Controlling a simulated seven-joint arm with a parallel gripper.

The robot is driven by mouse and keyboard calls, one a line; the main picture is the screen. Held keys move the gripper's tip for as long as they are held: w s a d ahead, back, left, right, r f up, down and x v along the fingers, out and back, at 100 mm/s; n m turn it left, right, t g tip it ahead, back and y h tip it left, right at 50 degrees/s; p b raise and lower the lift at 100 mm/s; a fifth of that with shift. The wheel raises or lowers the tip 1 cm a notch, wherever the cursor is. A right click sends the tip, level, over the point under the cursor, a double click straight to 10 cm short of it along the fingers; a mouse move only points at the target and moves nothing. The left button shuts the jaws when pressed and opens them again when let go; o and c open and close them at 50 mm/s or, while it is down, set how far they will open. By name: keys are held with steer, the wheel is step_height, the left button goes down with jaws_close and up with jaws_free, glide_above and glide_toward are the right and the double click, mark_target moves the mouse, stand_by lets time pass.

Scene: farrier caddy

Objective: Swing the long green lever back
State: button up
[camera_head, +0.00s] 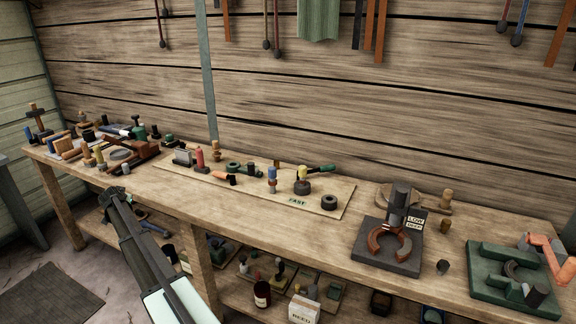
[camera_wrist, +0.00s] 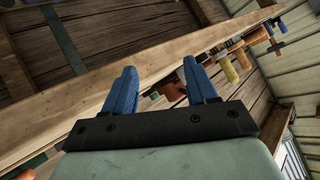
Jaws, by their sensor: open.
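A lever with a green handle (camera_head: 322,168) sticks out to the right from a small post on a dark round base (camera_head: 302,187). It stands on the pale board (camera_head: 262,200) in the middle of the bench. My gripper (camera_head: 116,193) is at the front edge of the bench, left of the board and well apart from the lever. In the wrist view my gripper (camera_wrist: 160,80) has its two blue fingers spread with nothing between them. The lever cannot be made out in the wrist view.
The wooden bench (camera_head: 330,225) runs along a plank wall. Many tools crowd its left end, including a brown wooden device (camera_head: 130,155). A horseshoe stand (camera_head: 390,245) and a green fixture with an orange arm (camera_head: 510,280) stand at the right. A lower shelf holds boxes and tins.

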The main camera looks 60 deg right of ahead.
steer(key=s+d+r+m+g+h, duration=0.1)
steer(key=s+d+r+g, duration=0.1)
steer(key=d+r, duration=0.35)
steer(key=s+d+r+m+g, duration=0.1)
steer(key=s+d+r+m, duration=0.15)
steer(key=d, duration=0.65)
steer(key=s+d+r+m+g+h, duration=0.1)
steer(key=s+d+r+g, duration=0.15)
steer(key=d, duration=0.45)
steer(key=s+d+r+m+g+y, duration=0.1)
steer(key=s+d+r+m+g, duration=0.15)
steer(key=s+d+r, duration=0.5)
steer(key=s+d+r+m+g+y, duration=0.1)
steer(key=s+d+r+m+g, duration=0.2)
steer(key=s+d, duration=0.75)
steer(key=m+y, duration=0.2)
steer(key=m, duration=0.2)
glide_toward(327, 166)
steer(key=x, duration=0.9)
steer(key=shift+s+d+f, duration=0.1)
steer(key=shift+d+f, duration=0.1)
steer(key=shift+c, duration=0.2)
jaws_close()
